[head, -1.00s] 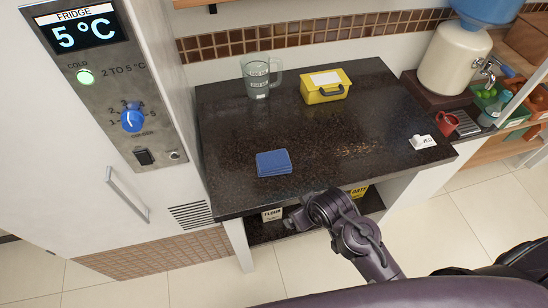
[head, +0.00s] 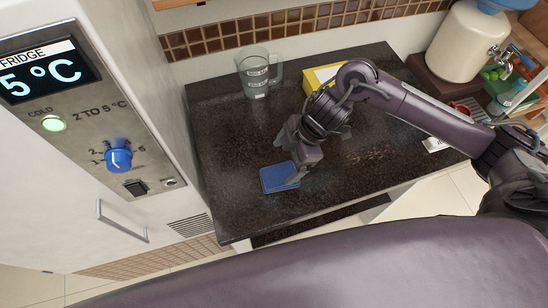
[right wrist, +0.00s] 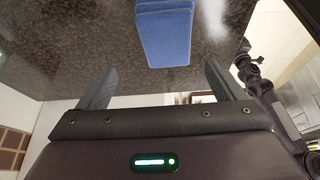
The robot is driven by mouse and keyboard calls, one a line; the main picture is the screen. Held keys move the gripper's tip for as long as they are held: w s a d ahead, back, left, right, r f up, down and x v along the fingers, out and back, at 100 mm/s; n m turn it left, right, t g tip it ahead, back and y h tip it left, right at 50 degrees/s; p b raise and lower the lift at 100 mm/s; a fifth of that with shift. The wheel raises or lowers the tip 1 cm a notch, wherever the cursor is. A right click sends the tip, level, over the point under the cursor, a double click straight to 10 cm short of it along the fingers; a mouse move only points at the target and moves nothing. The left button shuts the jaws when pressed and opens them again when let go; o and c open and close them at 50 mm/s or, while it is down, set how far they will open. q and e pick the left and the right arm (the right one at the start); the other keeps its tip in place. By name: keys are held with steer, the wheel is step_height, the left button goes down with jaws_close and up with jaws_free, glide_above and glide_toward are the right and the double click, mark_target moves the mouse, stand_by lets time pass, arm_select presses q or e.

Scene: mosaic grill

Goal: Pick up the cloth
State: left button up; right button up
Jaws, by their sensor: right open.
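The blue folded cloth (head: 280,177) lies flat on the dark speckled counter (head: 235,205), near its front left part. It also shows in the right wrist view (right wrist: 165,35), at the top centre, ahead of the fingers and between their lines. My right gripper (head: 290,158) is above the cloth, at its upper right edge in the head view. In the right wrist view its two fingers (right wrist: 155,88) stand wide apart with nothing between them. Part of the cloth's right edge is hidden by a finger in the head view. My left gripper is not in view.
A clear measuring jug (head: 257,72) stands at the back left of the counter. A yellow box (head: 322,75) is behind my right arm, partly hidden. A fridge (head: 165,90) stands at the left. A water dispenser (head: 470,42) and red mug are at the right.

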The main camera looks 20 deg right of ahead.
mark_target(283, 174)
steer(key=shift+d+g, duration=0.3)
steer(key=shift+d, duration=0.4)
steer(key=shift+s+f, duration=0.2)
steer(key=shift+f, duration=0.05)
steer(key=shift+s+a+f+p, duration=0.2)
steer(key=shift+a+f+p, duration=0.15)
steer(key=shift+f, duration=0.2)
steer(key=shift+s+a+f+p, duration=0.2)
steer(key=shift+f+p, duration=0.2)
steer(key=shift+f, duration=0.15)
steer(key=p+x, duration=0.1)
steer(key=x, duration=0.2)
steer(key=shift+w+d, duration=0.2)
steer(key=shift+w+a+f, duration=0.1)
steer(key=shift+a+f, duration=0.1)
steer(key=shift+f, duration=0.55)
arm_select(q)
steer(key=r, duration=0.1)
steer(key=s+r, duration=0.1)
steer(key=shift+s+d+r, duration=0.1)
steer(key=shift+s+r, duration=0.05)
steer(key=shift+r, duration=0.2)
arm_select(e)
steer(key=c, duration=1.1)
